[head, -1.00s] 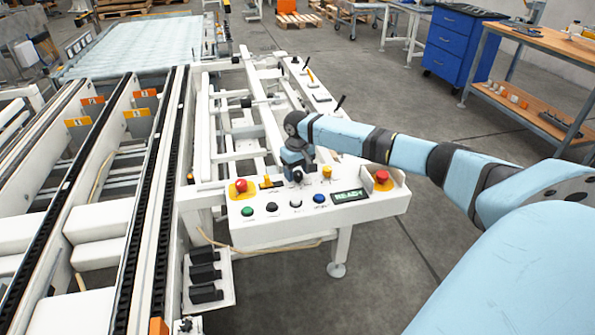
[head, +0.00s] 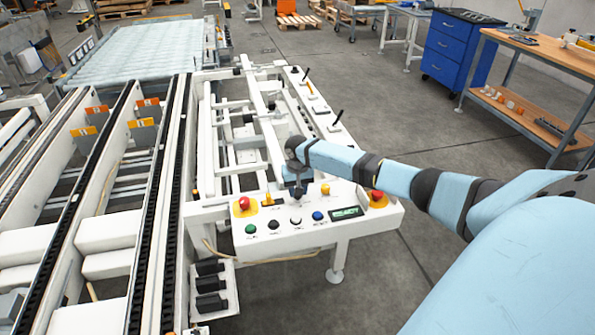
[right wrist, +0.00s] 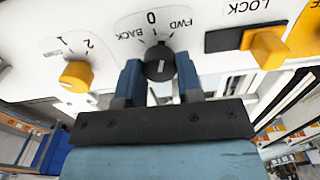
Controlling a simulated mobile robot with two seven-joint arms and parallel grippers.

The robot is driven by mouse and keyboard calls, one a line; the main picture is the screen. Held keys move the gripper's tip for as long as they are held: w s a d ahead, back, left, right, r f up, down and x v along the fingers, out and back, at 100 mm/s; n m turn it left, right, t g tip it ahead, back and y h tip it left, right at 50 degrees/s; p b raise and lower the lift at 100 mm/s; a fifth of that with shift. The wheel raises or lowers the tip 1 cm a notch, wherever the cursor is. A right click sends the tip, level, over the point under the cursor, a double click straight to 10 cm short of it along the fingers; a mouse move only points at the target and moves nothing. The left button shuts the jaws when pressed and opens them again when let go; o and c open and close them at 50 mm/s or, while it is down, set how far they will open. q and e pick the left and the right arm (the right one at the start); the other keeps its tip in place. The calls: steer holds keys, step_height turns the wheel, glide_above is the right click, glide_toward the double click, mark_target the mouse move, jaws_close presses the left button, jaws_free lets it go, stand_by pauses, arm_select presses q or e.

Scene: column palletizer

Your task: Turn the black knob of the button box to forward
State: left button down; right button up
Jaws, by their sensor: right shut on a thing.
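The white button box (head: 285,241) stands at the end of the conveyor frame in the head view. Its black knob (right wrist: 160,62) shows in the right wrist view, under the marks BACK, 0 and FWD. My right gripper (right wrist: 159,70) is shut on the knob, one blue finger on each side. A pale line shows on the knob's face, but I cannot tell clearly which mark it points to. In the head view my right gripper (head: 296,188) reaches down over the panel from behind and hides the knob. My left gripper is in neither view.
A yellow knob (right wrist: 76,75) marked 1 and 2 and a yellow LOCK switch (right wrist: 266,47) flank the black knob. Red emergency buttons (head: 244,203) sit at both panel ends. Green, black, white and blue buttons line the front, beside a lit display (head: 346,212).

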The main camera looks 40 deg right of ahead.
steer(key=shift+r+m+p, duration=0.35)
steer(key=shift+m+p, duration=0.55)
steer(key=shift+p, duration=0.3)
steer(key=shift+f+m+p, duration=0.1)
steer(key=shift+m+p, duration=0.9)
steer(key=shift+p, duration=0.25)
arm_select(q)
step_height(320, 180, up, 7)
steer(key=p, duration=0.1)
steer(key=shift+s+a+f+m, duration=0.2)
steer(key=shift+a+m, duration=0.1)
arm_select(e)
steer(key=shift+d+f+m, duration=0.1)
steer(key=shift+f+m, duration=0.1)
steer(key=shift+m, duration=0.4)
steer(key=o, duration=0.9)
arm_select(q)
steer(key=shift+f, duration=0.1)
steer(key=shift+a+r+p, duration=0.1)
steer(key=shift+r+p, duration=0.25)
steer(key=shift+p, duration=0.15)
arm_select(e)
step_height(320, 180, up, 14)
steer(key=shift+f, duration=0.1)
